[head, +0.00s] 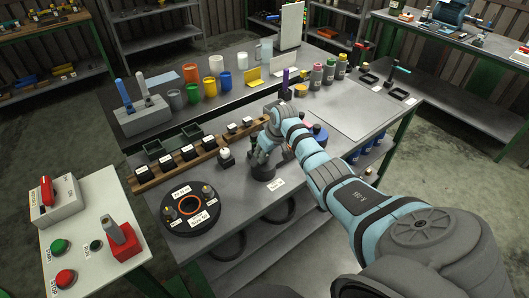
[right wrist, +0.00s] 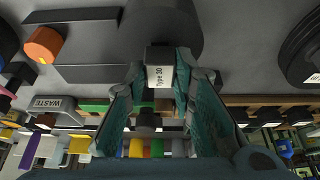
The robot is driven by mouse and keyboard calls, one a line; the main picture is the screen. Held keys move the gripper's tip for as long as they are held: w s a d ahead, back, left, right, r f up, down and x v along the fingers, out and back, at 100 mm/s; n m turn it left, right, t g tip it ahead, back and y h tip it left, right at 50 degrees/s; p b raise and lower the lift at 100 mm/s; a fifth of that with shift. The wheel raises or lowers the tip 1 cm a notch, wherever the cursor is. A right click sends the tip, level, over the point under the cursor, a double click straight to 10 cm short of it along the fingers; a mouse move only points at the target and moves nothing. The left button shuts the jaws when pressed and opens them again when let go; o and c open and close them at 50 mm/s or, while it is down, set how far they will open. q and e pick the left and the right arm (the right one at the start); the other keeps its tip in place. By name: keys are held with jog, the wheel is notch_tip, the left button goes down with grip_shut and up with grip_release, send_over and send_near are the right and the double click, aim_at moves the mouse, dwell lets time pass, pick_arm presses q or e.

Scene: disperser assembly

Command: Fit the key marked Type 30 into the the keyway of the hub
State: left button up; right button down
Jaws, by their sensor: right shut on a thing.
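The key marked Type 30 (right wrist: 158,74) is a small dark block with a white label, held between the fingers of my right gripper (right wrist: 160,85) in the right wrist view. In the head view my right gripper (head: 260,154) points down just above a dark round part (head: 263,173) on the table, which looks like the hub. Its dark cylinder (right wrist: 163,28) also shows beyond the key in the right wrist view. The keyway cannot be made out, and I cannot tell whether key and hub touch. My left gripper is not in view.
A wooden rack (head: 143,180) with several dark labelled blocks runs behind the gripper. A small dark piece with a white top (head: 225,155) stands left of the gripper. A round black plate (head: 176,222) lies at the front left. A grey mat (head: 350,110) lies clear at the right.

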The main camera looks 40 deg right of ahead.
jog(key=shift+f+b, duration=0.4)
jog(key=shift+f, duration=0.25)
jog(key=c, duration=1.3)
grip_release()
jog(key=v, duration=1.2)
jog(key=shift+a, duration=0.1)
